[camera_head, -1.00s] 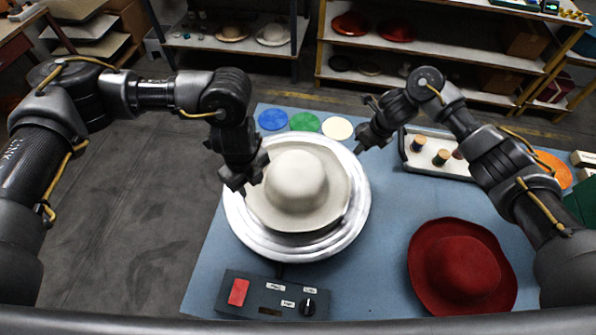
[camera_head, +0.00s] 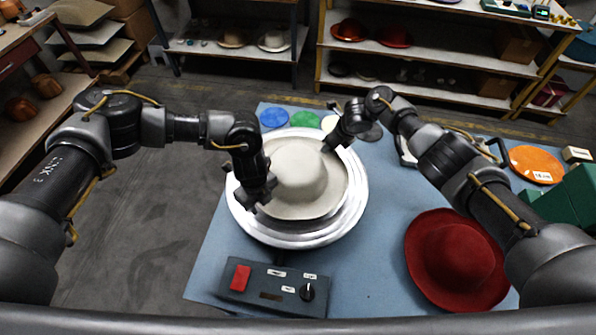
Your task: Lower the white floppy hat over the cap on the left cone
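The white floppy hat (camera_head: 299,172), crown up, is over the round metal plate (camera_head: 270,236) on the blue table. Its brim looks slightly tilted, with a dark gap under the near edge; I cannot tell whether it rests on anything. No cone or cap shows; anything beneath the hat is hidden. My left gripper (camera_head: 256,197) is at the left brim. My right gripper (camera_head: 329,146) is at the far right edge of the brim. Their fingers are too small and dark to tell whether they are shut on the brim.
A red hat (camera_head: 455,262) lies at right on the table. A control box (camera_head: 272,289) with a red button stands in front. Blue (camera_head: 273,118) and green (camera_head: 303,118) discs lie behind the plate. An orange disc (camera_head: 536,164) is at the far right.

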